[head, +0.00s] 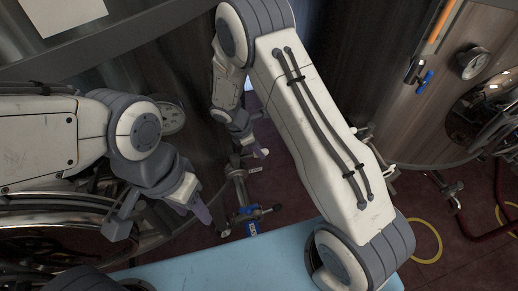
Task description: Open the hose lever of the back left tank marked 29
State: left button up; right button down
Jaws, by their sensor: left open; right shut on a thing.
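A dark tank (185,75) with a round gauge (171,116) stands at the back left; I cannot read a number on it. A metal hose fitting (240,188) stands low beside it, with a blue-marked valve (248,211) at its lower end. My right gripper (250,154) reaches down at the upper end of this fitting and is shut on a small part there, mostly hidden by the fingers; I cannot tell whether it is the lever.
A wood-toned tank (405,110) at the right has a gauge (473,63), an orange tube (443,22) and a blue valve handle (424,80). A yellow hose (437,240) lies on the dark red floor. A light blue surface (225,265) spans the front.

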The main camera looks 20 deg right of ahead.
jog(key=shift+s+a+r+m+g+y+p, duration=0.1)
jog(key=shift+s+a+m+g+y+p, duration=0.25)
jog(key=shift+s+a+m+g+y, duration=1.65)
jog(key=shift+s+a+f+m+t+h+p, duration=0.1)
jog(key=shift+s+a+m+t+h+p, duration=0.35)
jog(key=shift+m, duration=3.4)
jog(key=shift+s+a+r+m+g+y+p, duration=0.15)
jog(key=shift+s+a+m+g+y, duration=0.45)
jog(key=shift+s+a+m, duration=1.65)
jog(key=shift+w+d+m, duration=0.7)
jog(key=shift+w+d, duration=0.05)
jog(key=c, duration=0.6)
grip_release()
jog(key=shift+c, duration=0.2)
